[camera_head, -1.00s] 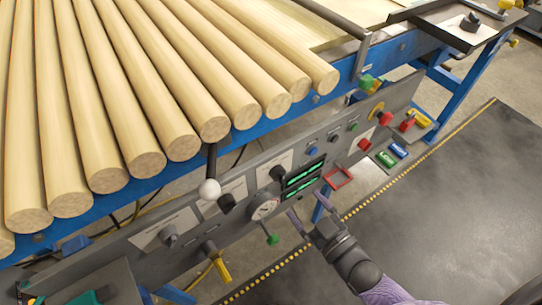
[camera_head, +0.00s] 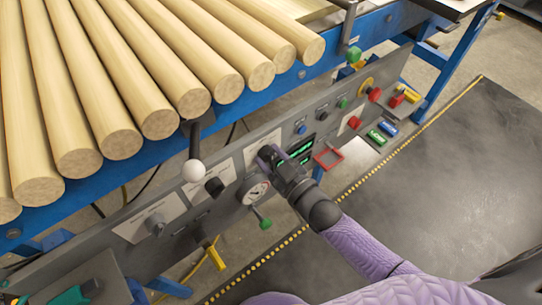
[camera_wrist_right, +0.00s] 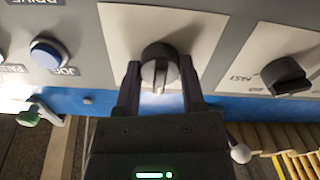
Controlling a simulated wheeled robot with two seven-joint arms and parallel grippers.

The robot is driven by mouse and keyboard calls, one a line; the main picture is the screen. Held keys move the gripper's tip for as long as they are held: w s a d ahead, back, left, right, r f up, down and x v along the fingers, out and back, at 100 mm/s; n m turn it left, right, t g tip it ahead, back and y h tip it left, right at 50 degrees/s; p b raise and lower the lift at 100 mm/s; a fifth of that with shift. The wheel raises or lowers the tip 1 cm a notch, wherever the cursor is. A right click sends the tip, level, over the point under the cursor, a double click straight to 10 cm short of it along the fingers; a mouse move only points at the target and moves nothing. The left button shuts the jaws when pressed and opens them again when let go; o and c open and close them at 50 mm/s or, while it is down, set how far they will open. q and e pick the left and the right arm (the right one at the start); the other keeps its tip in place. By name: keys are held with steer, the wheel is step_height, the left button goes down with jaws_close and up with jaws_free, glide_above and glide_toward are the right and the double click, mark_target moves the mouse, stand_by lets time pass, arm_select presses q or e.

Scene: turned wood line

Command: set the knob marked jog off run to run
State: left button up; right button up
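A round black knob (camera_wrist_right: 160,68) with a pale pointer line sits on a white plate (camera_wrist_right: 120,35) in the right wrist view. Its pointer faces down in that picture, and no marking on its plate is readable. My right gripper (camera_wrist_right: 160,75) has one dark finger on each side of the knob, with narrow gaps seeming to remain. In the head view my right gripper (camera_head: 268,156) is at the panel and hides this knob. My left gripper is not in view.
A second black knob (camera_wrist_right: 285,77), its plate marked FAST, and a blue button (camera_wrist_right: 46,53) flank the knob. Wooden rods (camera_head: 140,75) lie above.

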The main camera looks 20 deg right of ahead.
jaws_close()
steer(key=shift+m, duration=0.6)
steer(key=m, duration=0.3)
steer(key=shift+p, duration=0.4)
steer(key=m, duration=0.3)
steer(key=shift+m, duration=0.3)
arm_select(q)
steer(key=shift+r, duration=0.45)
arm_select(e)
steer(key=shift+m, duration=0.5)
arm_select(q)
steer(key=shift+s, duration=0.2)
